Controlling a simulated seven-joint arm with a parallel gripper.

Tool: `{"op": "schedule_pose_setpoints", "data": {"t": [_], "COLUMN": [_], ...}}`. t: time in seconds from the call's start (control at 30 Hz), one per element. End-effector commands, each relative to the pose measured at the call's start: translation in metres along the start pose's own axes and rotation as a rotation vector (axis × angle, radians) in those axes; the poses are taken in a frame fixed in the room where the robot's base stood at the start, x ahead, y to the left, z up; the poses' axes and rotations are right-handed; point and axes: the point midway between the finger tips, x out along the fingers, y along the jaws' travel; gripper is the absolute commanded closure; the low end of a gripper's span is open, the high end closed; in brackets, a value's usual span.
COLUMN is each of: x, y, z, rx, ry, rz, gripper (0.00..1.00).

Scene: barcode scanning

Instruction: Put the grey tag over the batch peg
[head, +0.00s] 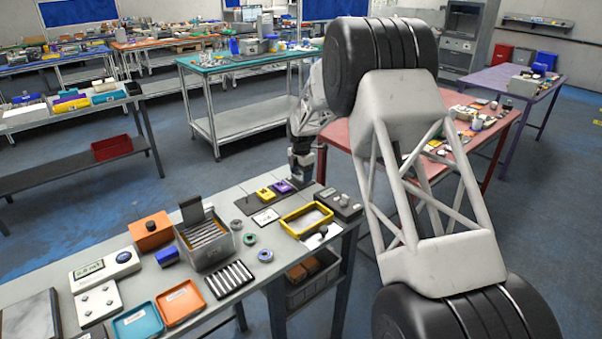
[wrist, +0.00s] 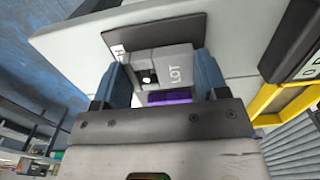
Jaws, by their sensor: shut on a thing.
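My gripper (wrist: 160,75) is shut on the grey tag (wrist: 177,66), which bears the letters LOT and sits between the two blue fingers. A small pale square with a dark spot shows at the tag's left part; I cannot tell if it is a peg or a hole. In the head view my gripper (head: 301,172) is low over the right end of the dark board (head: 241,207). A purple tag (head: 283,187) and a yellow tag (head: 265,194) stand on that board. Purple also shows below the grey tag in the wrist view. The batch peg is not clearly seen.
A yellow tray (head: 292,229) and a dark device (head: 345,207) stand close by. A white label card (head: 265,217) lies in front of the board. A metal bin (head: 208,250) with upright cards and an orange box (head: 151,238) stand farther left.

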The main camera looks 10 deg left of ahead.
Motion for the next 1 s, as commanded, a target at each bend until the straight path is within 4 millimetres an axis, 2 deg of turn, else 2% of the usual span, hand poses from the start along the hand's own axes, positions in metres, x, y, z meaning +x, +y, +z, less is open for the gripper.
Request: {"op": "schedule_pose_setpoints", "data": {"t": [0.7,0.73,0.9,1.0], "x": [0.0053,0.0053,0.0052,0.0052], "y": [0.0000,0.0000,0.0000,0.0000], "z": [0.0000,0.0000,0.0000,0.0000], "rx": [0.000,0.000,0.000,0.000], "ry": [0.000,0.000,0.000,0.000], "rz": [0.000,0.000,0.000,0.000], "gripper": [0.56,0.29,0.03,0.03]}}
